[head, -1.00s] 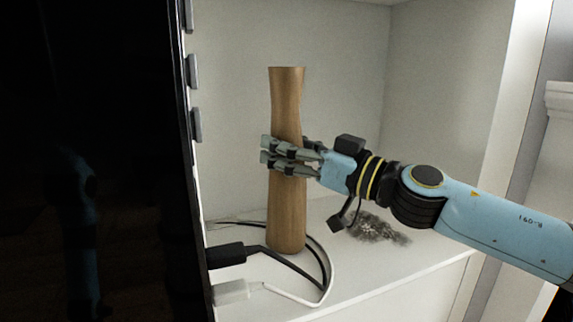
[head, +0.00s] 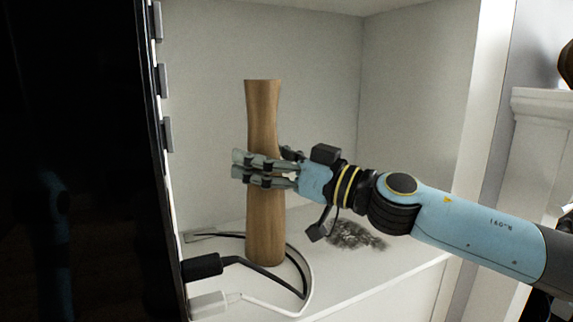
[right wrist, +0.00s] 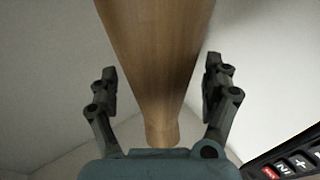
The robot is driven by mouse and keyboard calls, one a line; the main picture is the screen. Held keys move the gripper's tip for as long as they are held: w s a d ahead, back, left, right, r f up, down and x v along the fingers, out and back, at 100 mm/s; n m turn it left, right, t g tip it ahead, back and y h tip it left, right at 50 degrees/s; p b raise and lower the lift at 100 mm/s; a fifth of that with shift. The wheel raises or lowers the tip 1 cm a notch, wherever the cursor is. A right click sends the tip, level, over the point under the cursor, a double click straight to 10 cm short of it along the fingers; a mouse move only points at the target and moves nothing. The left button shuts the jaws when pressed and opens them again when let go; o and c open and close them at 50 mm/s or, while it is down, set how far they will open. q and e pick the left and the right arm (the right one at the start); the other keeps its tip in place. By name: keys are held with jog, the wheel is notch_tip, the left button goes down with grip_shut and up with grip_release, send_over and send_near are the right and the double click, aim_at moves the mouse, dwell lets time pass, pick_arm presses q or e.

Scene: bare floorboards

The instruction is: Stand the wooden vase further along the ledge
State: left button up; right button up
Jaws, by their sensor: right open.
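The wooden vase (head: 264,120) stands upright on the white ledge (head: 385,290) in the head view, tall and slightly waisted near the top. My right gripper (head: 262,169) is at about its mid-height, with its fingers reaching around it. In the right wrist view the vase (right wrist: 160,60) runs between the two spread fingers of the gripper (right wrist: 160,88), with a visible gap on both sides. The gripper is open. My left gripper is not in view.
A black cable plug (head: 203,265) and a white plug (head: 208,303) lie left of the vase, their cables curving around its foot. A dark panel (head: 80,160) stands at the left. A dark smudge-like patch (head: 355,235) lies on the ledge to the right.

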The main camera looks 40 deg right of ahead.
jog(key=v, duration=1.2)
jog(key=shift+p, duration=0.45)
